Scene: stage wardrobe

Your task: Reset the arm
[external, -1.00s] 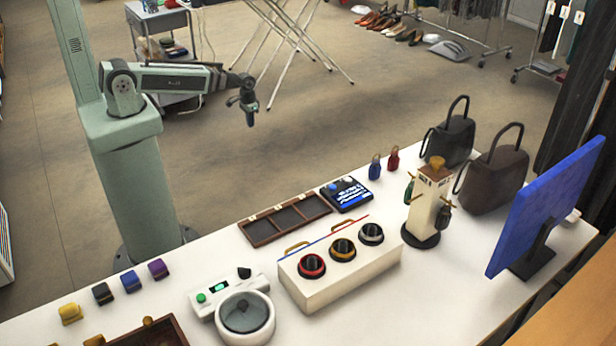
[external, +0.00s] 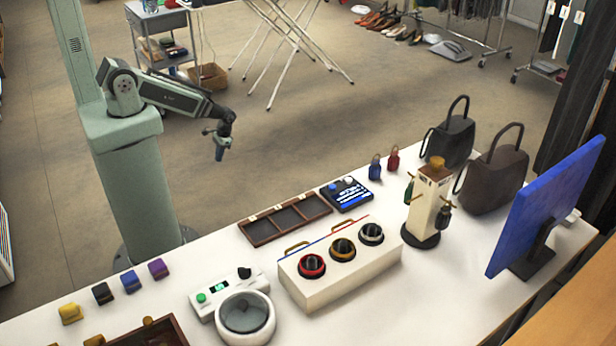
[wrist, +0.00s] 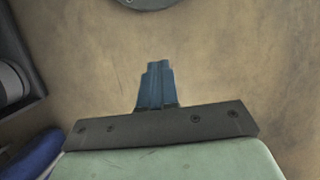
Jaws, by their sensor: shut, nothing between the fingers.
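My gripper (external: 220,153) hangs pointing down in the external view, above the floor on the far side of the white table (external: 240,322). It is apart from everything on the table. In the wrist view my gripper (wrist: 155,70) shows its blue fingers close together, with nothing between them.
The table holds a compartment tray (external: 286,218), a box with three dials (external: 340,262), a white device with a round bowl (external: 245,318), several small coloured blocks (external: 131,281), a stand (external: 430,195), bags (external: 495,180) and a blue monitor (external: 548,205). The floor around my gripper is clear.

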